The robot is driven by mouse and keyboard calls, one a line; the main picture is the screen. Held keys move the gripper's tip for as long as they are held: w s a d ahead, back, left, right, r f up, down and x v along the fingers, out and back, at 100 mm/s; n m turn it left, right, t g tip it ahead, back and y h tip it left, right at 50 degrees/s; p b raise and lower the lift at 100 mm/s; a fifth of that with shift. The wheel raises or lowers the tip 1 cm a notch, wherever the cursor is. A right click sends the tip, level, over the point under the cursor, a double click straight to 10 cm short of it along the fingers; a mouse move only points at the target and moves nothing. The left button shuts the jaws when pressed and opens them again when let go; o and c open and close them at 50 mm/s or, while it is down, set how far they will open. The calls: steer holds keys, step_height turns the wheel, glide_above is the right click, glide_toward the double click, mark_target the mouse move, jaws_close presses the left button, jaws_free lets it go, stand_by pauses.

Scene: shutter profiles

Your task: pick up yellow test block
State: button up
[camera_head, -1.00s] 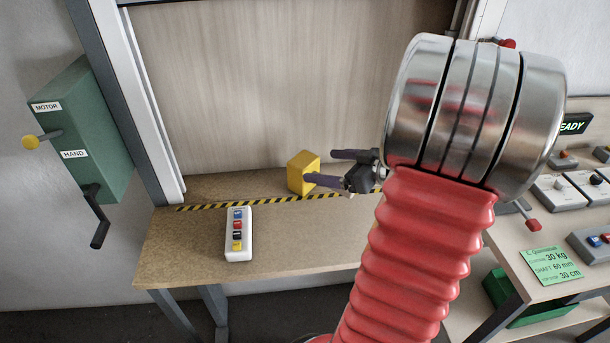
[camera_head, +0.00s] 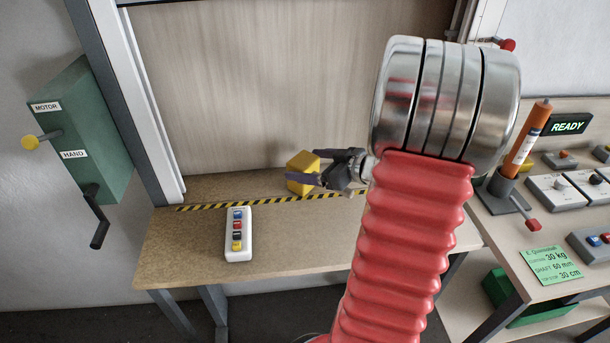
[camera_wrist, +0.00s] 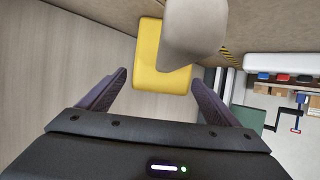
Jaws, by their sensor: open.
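The yellow test block (camera_head: 301,172) stands on the wooden bench near its back, by the striped line. My gripper (camera_head: 318,167) reaches it from the right, with its dark fingers beside the block and partly overlapping it. In the wrist view the yellow block (camera_wrist: 150,66) lies ahead between the two spread dark fingers of my gripper (camera_wrist: 158,84). A grey rounded shape covers part of the block's upper right there. The jaws are open, and I cannot tell whether either finger touches the block.
A white push-button box (camera_head: 238,246) lies on the bench (camera_head: 190,255) in front of the striped line. A pale shutter panel (camera_head: 230,90) rises behind the block. A green motor box with a crank (camera_head: 85,135) is at left. A control table (camera_head: 500,235) stands at right.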

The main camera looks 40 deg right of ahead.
steer(key=shift+w+a+f, duration=0.15)
steer(key=shift+w+f, duration=0.05)
steer(key=shift+w, duration=0.35)
steer(key=shift+c, duration=0.6)
steer(key=c, duration=1.2)
steer(key=shift+o, duration=0.2)
steer(key=shift+r, duration=0.15)
step_height(320, 180, up, 10)
steer(key=shift+f, duration=0.15)
